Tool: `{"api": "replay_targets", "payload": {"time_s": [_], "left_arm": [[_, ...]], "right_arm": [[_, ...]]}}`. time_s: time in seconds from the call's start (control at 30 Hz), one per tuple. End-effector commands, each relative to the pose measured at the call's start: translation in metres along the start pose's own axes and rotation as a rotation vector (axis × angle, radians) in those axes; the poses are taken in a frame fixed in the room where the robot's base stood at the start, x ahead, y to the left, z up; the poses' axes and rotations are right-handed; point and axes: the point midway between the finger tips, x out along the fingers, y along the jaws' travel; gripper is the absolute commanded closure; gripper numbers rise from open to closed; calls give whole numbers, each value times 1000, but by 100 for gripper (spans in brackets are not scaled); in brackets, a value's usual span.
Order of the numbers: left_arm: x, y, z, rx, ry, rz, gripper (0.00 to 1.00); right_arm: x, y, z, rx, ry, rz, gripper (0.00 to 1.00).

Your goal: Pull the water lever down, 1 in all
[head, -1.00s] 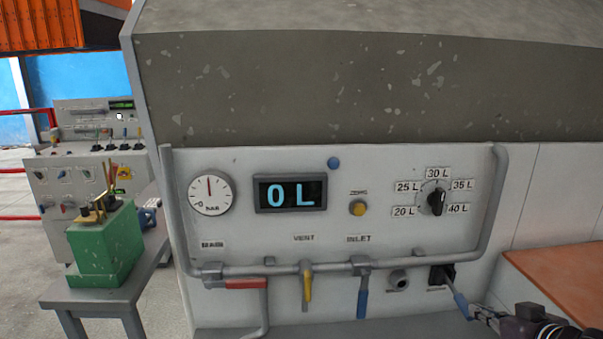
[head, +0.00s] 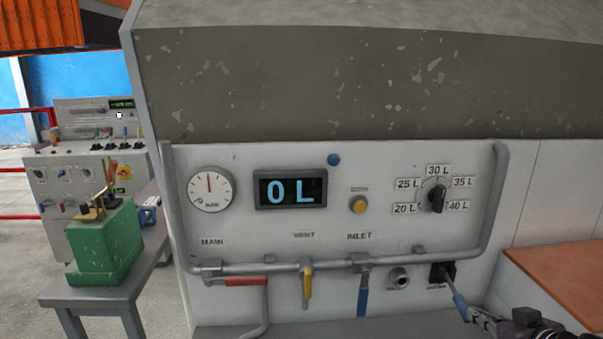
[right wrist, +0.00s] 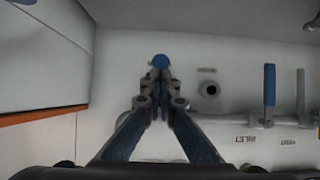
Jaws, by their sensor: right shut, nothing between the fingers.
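A lever with a blue handle (head: 460,305) comes out of a black housing (head: 441,272) at the lower right of the panel. It slants down to the right; the label under the housing is too small to read. My right gripper (head: 474,317) is shut and empty, at the lower end of this handle. In the right wrist view, the fingertips (right wrist: 162,76) are closed together just at the blue end (right wrist: 160,61) of the lever; whether they touch cannot be told. The lever's housing is hidden there. My left gripper is not in view.
Red main (head: 246,282), yellow vent (head: 307,287) and blue inlet (head: 362,295) handles sit on the pipe. The display (head: 290,192) reads 0 L; the dial (head: 437,199) is to its right. An orange-brown surface (head: 560,280) lies at the right edge.

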Motion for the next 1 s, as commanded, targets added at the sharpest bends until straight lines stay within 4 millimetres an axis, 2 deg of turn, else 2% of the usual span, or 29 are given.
{"api": "replay_targets", "payload": {"time_s": [0.43,1.0], "left_arm": [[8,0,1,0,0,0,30],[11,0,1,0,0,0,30]], "right_arm": [[15,0,16,2,-3,0,100],[21,0,22,4,-5,0,100]]}}
